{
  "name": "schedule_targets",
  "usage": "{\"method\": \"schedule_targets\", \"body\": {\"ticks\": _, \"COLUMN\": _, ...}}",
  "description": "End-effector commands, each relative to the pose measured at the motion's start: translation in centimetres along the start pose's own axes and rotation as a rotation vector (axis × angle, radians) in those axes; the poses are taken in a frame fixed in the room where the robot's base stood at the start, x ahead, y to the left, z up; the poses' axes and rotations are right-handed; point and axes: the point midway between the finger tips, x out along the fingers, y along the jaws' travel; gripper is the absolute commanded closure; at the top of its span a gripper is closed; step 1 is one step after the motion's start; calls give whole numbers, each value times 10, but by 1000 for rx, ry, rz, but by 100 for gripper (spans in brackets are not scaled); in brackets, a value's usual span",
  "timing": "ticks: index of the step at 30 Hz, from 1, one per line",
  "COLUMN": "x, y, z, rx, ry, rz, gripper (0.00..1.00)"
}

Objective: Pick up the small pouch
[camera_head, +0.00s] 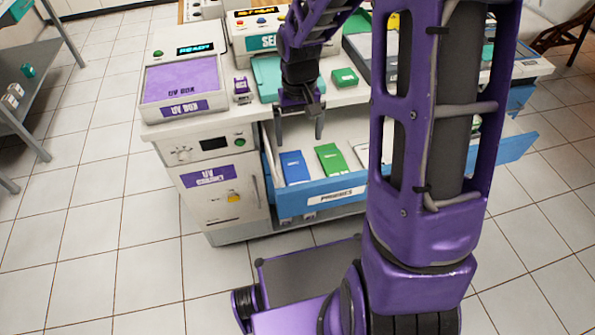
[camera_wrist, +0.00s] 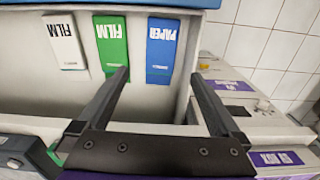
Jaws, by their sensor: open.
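An open blue-fronted drawer (camera_head: 318,205), with a label that seems to read "POUCHES", holds flat pouches side by side. A blue one (camera_head: 294,168) lies at the left, a green one (camera_head: 331,159) beside it, and a white one is partly hidden by my arm. In the wrist view the blue pouch (camera_wrist: 162,48) reads "PAPER"; the green (camera_wrist: 112,40) and white (camera_wrist: 64,42) ones read "FILM". I cannot tell which is the small pouch by label. My gripper (camera_head: 299,139) is open and empty above the drawer's back, fingers pointing down; in the wrist view its fingertips (camera_wrist: 159,74) straddle the blue pouch's near end.
The counter edge lies close behind my gripper.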

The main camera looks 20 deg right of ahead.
Motion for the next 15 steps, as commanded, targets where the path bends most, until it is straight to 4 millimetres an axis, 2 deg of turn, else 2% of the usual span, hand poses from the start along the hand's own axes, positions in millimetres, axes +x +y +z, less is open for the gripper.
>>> {"method": "schedule_targets", "body": {"ticks": 1, "x": 14, "y": 0, "z": 1, "rx": 0, "ry": -5, "rz": 0, "gripper": 0}}
{"method": "schedule_targets", "body": {"ticks": 9, "x": 73, "y": -1, "z": 0, "rx": 0, "ry": -3, "rz": -1, "gripper": 0}}
{"method": "schedule_targets", "body": {"ticks": 15, "x": 96, "y": -1, "z": -1, "rx": 1, "ry": 1, "rz": -1, "gripper": 0}}
